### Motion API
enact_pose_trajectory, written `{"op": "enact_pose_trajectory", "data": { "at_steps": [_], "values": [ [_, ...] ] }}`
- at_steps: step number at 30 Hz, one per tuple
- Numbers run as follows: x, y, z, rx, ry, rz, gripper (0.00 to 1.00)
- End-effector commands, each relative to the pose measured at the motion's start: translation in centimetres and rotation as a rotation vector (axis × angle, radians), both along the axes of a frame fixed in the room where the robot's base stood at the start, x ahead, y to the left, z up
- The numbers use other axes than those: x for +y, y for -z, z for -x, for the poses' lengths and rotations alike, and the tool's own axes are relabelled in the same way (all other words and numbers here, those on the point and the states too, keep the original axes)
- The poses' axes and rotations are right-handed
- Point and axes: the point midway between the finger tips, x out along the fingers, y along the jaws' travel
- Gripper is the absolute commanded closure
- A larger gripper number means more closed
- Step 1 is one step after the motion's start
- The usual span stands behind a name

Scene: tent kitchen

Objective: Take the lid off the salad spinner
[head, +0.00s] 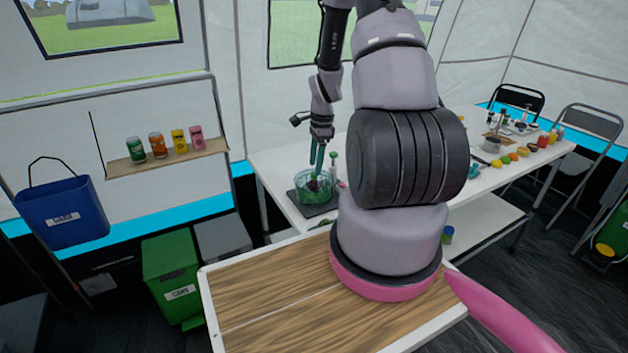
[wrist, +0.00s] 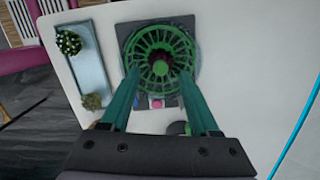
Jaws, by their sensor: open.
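The salad spinner is a round green, see-through bowl with a slotted basket (head: 302,192) on a dark square board on the white table. The wrist view shows the salad spinner from above (wrist: 138,47), with radial green slots and a dark reddish part at its middle. I cannot make out a separate lid edge. My gripper (head: 317,172) has teal fingers pointing down over the spinner. In the wrist view my gripper (wrist: 160,74) is open, its fingertips apart on either side of the spinner's middle. Whether they touch it I cannot tell.
The dark board (wrist: 128,34) lies under the spinner, with a small pink object (wrist: 156,102) on it. A grey tray (wrist: 86,52) with small plants lies left of it. My arm hides part of the table. Food and containers stand at the table's far right.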

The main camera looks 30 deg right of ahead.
Motion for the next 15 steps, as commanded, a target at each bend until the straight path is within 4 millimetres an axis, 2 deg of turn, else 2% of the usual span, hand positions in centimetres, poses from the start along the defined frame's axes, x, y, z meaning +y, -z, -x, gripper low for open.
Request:
{"op": "enact_pose_trajectory", "data": {
  "at_steps": [3,6,14,15],
  "values": [
    [0.2,1.9,-0.1,0.003,0.000,-0.001,0.38],
    [0.3,2.7,-0.1,0.001,-0.001,-0.001,0.38],
    [0.3,3.0,-0.2,-0.001,-0.001,0.000,0.38],
    [0.3,2.9,-0.2,-0.001,-0.001,0.000,0.50]
  ]
}}
